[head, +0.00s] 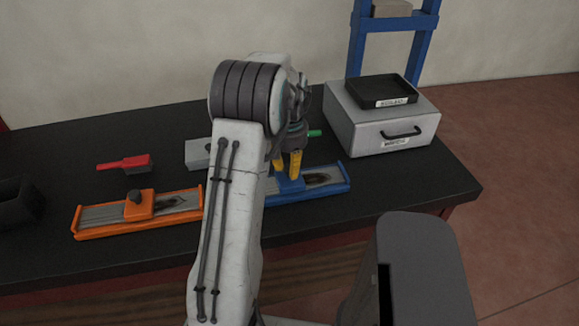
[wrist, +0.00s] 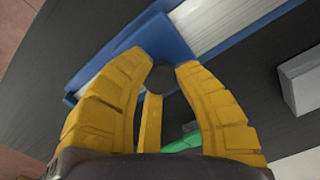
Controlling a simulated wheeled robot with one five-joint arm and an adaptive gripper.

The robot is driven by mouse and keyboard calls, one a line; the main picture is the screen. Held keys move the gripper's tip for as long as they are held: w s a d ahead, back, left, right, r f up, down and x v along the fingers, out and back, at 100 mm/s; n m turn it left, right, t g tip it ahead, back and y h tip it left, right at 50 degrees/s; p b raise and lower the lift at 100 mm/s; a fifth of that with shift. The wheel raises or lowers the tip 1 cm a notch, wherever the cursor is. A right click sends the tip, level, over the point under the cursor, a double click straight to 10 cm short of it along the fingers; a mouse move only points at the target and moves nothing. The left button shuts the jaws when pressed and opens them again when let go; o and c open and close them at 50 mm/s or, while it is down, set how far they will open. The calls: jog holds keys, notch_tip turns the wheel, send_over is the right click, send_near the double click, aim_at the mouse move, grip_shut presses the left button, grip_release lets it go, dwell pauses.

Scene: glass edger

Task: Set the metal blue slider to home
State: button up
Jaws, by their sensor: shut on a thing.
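The metal blue slider is a blue carriage (head: 291,187) on a blue-framed rail (head: 325,188) with a pale metal bed and a dark arrow-like mark to the carriage's right. My arm hides the rail's left end. My gripper (head: 287,163) has yellow fingers pointing down at the carriage. In the wrist view, my gripper (wrist: 160,70) is shut on the slider's dark round knob (wrist: 161,77), with the blue carriage (wrist: 157,38) just beyond. The carriage stands left of the rail's visible middle. I see no readable home label.
An orange slider unit (head: 90,228) lies left of my arm. A red-handled tool (head: 125,163), a grey block (head: 197,153) and a green item (head: 314,133) lie behind. A grey drawer box (head: 365,127) carrying a black tray (head: 385,92) stands back right. A black bin (head: 18,205) stands far left.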

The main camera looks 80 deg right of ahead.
grip_shut()
jog(key=w+a+b, duration=0.1)
jog(key=w, duration=0.3)
jog(key=w+a, duration=0.2)
jog(key=w, duration=0.2)
jog(key=w+a+b, duration=0.1)
jog(key=w+a, duration=0.1)
jog(key=w, duration=0.2)
jog(key=shift+w+a+f+b, duration=0.1)
jog(key=shift+w+f+b, duration=0.05)
jog(key=shift+b, duration=0.2)
jog(key=o, duration=0.6)
grip_release()
jog(key=o, duration=0.3)
jog(key=shift+w, duration=0.2)
jog(key=shift+o, duration=0.9)
jog(key=shift+s, duration=0.1)
